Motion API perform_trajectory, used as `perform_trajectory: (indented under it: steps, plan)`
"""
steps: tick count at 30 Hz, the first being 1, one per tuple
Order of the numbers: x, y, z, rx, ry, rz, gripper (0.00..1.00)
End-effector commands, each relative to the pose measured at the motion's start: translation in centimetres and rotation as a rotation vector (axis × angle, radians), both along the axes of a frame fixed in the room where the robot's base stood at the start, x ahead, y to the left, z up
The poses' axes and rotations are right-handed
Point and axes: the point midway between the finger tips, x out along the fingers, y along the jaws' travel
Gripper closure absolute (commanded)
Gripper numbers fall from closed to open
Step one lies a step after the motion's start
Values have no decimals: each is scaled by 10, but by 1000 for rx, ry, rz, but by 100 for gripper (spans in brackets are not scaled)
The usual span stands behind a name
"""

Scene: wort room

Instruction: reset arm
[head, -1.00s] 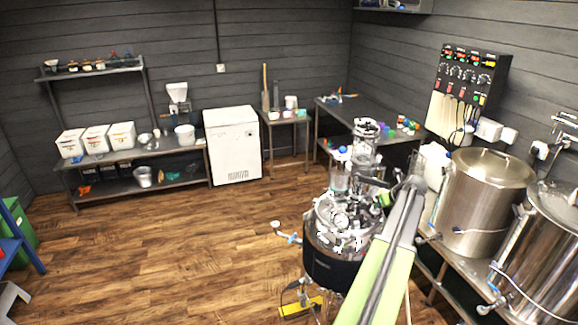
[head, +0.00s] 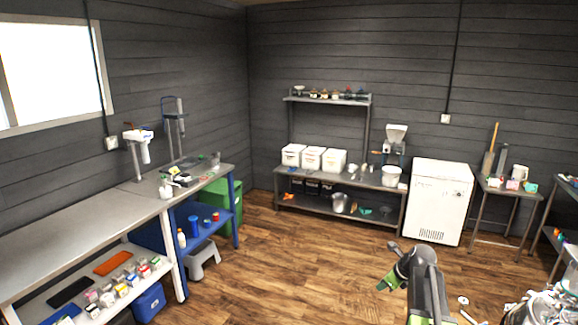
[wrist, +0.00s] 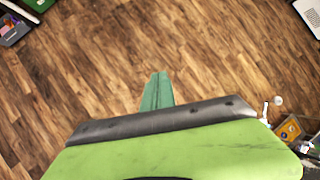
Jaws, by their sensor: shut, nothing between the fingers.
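My gripper (head: 386,284) shows in the head view at the lower right, its green fingers pointing left over the wood floor beside my dark and green arm. In the wrist view the two green fingers of my gripper (wrist: 157,90) lie together, shut and empty, above bare floor. Nothing touches the fingers.
A steel vessel (head: 545,305) with fittings stands at the lower right, near my arm. A long steel bench (head: 90,235) runs along the left. A white cabinet (head: 438,205) and a shelf unit (head: 340,180) stand at the back wall. The middle floor is clear.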

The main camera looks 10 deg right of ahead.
Motion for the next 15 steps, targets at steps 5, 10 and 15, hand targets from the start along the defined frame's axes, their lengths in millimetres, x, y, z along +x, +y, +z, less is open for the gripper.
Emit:
perform_trajectory:
  steps: [5,10,15]
  plan:
    - [-8,157,-43,-171,35,475,100]
    - [-51,269,-72,-369,49,1008,100]
    - [-110,312,-89,-571,59,1591,100]
